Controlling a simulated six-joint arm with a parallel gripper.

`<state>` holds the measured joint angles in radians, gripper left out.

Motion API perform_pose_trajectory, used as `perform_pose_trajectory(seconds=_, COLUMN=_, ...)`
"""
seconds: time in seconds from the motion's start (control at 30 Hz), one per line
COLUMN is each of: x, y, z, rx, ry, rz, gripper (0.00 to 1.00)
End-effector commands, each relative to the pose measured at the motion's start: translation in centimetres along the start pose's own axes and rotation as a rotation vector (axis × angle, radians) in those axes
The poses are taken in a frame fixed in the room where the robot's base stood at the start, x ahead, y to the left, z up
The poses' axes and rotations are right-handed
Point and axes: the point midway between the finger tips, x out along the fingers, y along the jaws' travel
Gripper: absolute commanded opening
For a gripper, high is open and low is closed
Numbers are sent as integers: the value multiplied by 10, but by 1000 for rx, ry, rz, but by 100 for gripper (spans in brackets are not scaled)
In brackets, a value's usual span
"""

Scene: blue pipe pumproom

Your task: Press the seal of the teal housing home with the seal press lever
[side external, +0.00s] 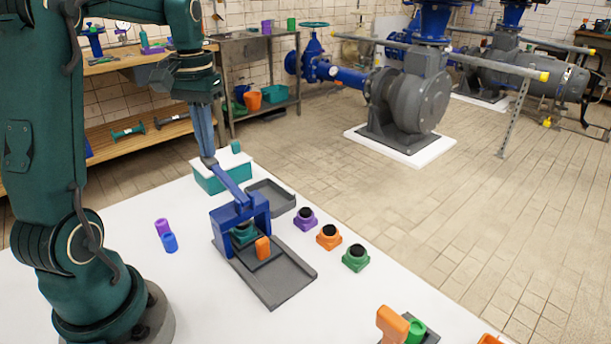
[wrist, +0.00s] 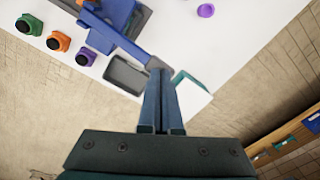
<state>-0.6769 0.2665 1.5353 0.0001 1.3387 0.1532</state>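The blue seal press (side external: 262,212) stands on a dark grey base on the white table. Its lever (side external: 234,191) slopes up and back from the frame to my gripper (side external: 208,158). The teal housing (side external: 243,236) sits inside the press under the frame, partly hidden by it; I cannot tell how deep its seal sits. An orange upright piece (side external: 263,248) stands just in front of the housing. In the wrist view, my gripper (wrist: 158,72) has its fingers close together with a narrow gap, at the end of the lever (wrist: 132,47), and appears shut on it.
A grey tray (side external: 283,205) and a teal box with a white top (side external: 222,177) stand behind the press. Purple (side external: 305,223), orange (side external: 329,241) and green (side external: 356,262) housings with black tops stand right of it.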

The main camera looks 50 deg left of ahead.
Motion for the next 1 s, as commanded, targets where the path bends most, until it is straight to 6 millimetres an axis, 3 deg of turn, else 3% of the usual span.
perform_pose_trajectory(seconds=1.0, x=35, y=0, z=1, rx=0, ry=-4, rz=1, gripper=0)
